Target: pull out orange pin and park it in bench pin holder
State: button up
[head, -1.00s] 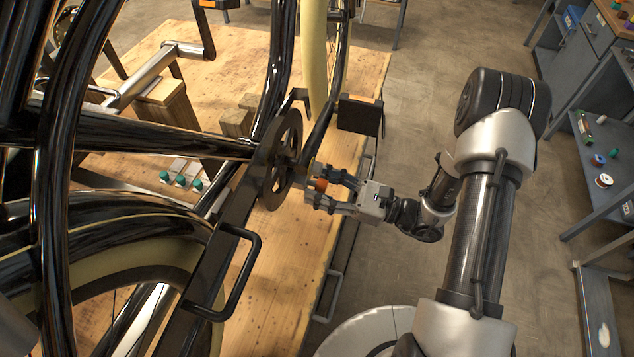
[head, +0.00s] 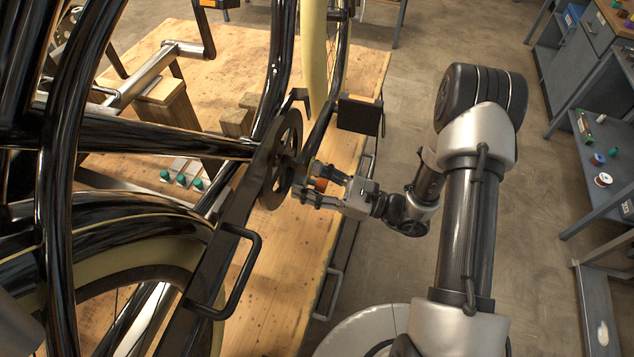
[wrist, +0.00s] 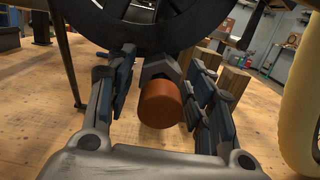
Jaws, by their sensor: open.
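The orange pin (head: 320,184) sits low at the chainring of the trike frame, its round orange end facing my gripper. In the wrist view the orange end (wrist: 160,104) lies between my fingers, with a dark grey holder or collar right behind it. My gripper (head: 308,182) is open, with a finger on each side of the pin; in the wrist view a gap shows on the left, and the right finger looks close to it. I cannot tell whether that finger touches. The pin's shaft is hidden. I cannot make out the bench pin holder for certain.
The black chainring (head: 282,160) and crank stand right beside my gripper. A black tubular handle (head: 240,270) sticks out at the lower middle. The wooden bench (head: 270,300) carries wood blocks (head: 236,122) and teal-ended pieces (head: 181,180).

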dwell(0.5)
grip_shut()
jog(key=shift+o, duration=2.2)
grip_release()
jog(key=shift+d, duration=0.1)
jog(key=v, duration=1.2)
